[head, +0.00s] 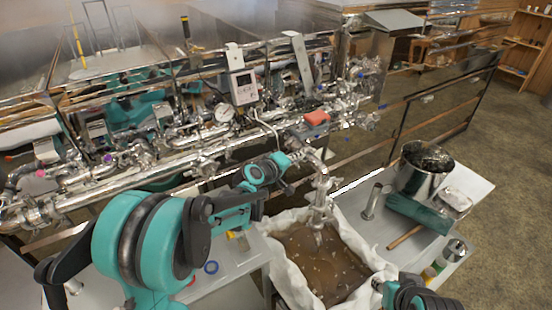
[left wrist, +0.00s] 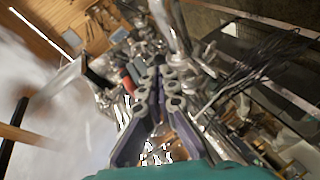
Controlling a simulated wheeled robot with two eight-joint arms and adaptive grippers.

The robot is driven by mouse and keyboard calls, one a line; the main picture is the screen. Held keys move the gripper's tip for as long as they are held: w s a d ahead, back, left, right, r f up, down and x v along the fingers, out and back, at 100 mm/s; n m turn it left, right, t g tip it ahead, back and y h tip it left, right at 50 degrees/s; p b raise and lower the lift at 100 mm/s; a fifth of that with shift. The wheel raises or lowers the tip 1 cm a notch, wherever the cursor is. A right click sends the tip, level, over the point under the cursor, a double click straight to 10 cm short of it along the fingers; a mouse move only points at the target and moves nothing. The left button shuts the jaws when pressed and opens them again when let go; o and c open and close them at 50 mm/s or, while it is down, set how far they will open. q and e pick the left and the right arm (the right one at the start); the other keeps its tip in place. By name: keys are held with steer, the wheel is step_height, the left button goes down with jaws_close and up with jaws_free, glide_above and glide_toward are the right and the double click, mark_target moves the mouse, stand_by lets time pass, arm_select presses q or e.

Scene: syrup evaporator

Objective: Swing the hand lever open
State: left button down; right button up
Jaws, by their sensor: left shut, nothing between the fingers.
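A small red-topped part (head: 316,117) sits on the pipework above the outlet pipe; it may be the hand lever, but I cannot tell for certain. A reddish piece (left wrist: 127,82) shows left of the fingers in the left wrist view and may be the same part. My left gripper (head: 288,160) is shut and empty, just left of the outlet pipe (head: 320,190) and below the red part. In the left wrist view its fingers (left wrist: 160,76) lie close together, pointing at shiny metal pipework. I cannot tell whether they touch it. My right arm (head: 415,295) shows at the bottom edge; its fingers are unclear.
The steel evaporator with pipes, a gauge (head: 223,112) and a display box (head: 244,87) fills the back left. A cloth-lined box (head: 277,221) of brown liquid stands under the outlet.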

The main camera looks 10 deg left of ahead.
arm_select(q)
steer(key=w+d+b, duration=0.1)
steer(key=w+d, duration=0.1)
steer(key=d, duration=0.4)
stand_by(0.3)
stand_by(0.5)
